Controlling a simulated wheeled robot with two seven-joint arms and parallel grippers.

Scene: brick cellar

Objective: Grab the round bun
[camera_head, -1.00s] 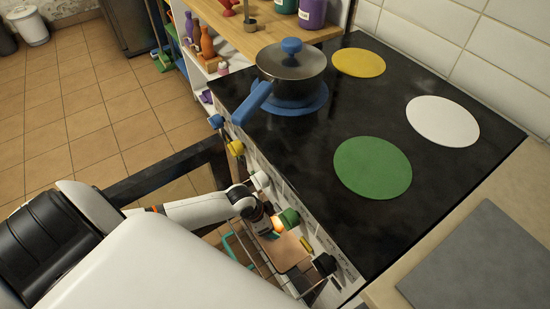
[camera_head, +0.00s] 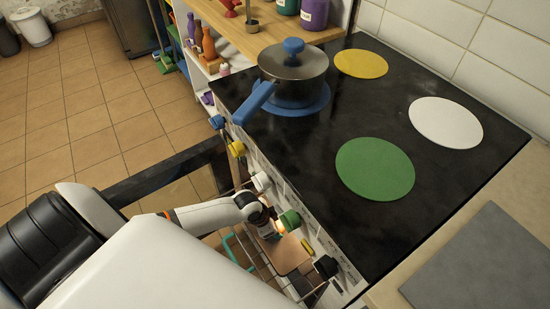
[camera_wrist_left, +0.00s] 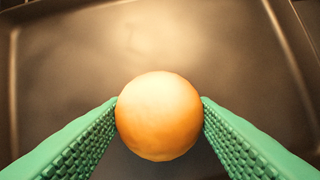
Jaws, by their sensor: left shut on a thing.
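The round bun (camera_wrist_left: 160,116) is a smooth, pale orange ball in the middle of the left wrist view. My left gripper (camera_wrist_left: 160,122) is shut on it, with a ribbed green finger touching each side. In the head view my left arm reaches down along the stove front, and its gripper is in the open oven, mostly hidden by the wrist and a green knob. A brown tray (camera_head: 291,254) lies on the oven rack there. In the wrist view the dark metal tray surface (camera_wrist_left: 75,70) spreads behind the bun. My right gripper is not in view.
The black stove top (camera_head: 300,150) carries a lidded pot (camera_head: 293,69) with a blue handle, and green, white and yellow discs. Several coloured knobs stick out of the stove front beside my arm. The oven door's dark edge (camera_head: 165,173) juts left.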

